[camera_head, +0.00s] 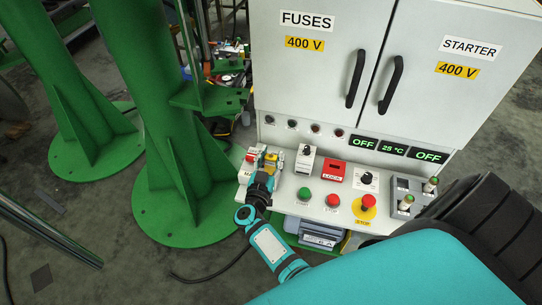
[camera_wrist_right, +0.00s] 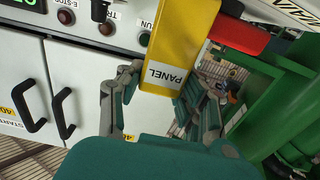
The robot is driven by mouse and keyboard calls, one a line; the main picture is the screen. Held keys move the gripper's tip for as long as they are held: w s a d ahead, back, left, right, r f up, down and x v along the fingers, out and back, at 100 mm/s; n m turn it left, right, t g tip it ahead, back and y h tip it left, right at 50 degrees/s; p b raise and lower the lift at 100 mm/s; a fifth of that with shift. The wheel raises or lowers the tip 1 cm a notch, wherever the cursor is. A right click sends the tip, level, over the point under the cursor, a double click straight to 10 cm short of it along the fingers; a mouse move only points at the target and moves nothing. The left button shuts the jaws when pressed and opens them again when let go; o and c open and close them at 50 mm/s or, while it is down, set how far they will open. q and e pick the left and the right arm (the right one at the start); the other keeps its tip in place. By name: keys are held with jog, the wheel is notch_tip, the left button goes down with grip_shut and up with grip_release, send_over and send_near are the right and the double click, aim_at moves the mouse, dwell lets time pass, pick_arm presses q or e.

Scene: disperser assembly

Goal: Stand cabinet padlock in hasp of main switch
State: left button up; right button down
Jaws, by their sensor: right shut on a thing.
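My right gripper (camera_head: 268,172) is at the left end of the control panel. In the right wrist view its fingers (camera_wrist_right: 168,82) are shut on a yellow block-like padlock (camera_wrist_right: 181,40) labelled PANEL. In the head view the yellow padlock (camera_head: 271,158) is small beside the gripper. A red part (camera_wrist_right: 239,35), seemingly the main switch, is beside the padlock in the right wrist view, near a partly visible striped label. The hasp and shackle cannot be made out, nor can contact between padlock and switch. My left gripper is not in view.
The panel carries a green button (camera_head: 305,193), a red button (camera_head: 333,200), a red LOCK box (camera_head: 334,171) and an emergency stop (camera_head: 367,203). Cabinet doors with black handles (camera_head: 356,78) rise behind. A green column (camera_head: 166,130) stands close to the left of the gripper.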

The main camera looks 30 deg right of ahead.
jog(key=shift+f, duration=0.5)
jog(key=c, duration=0.8)
grip_release()
jog(key=shift+o, duration=0.2)
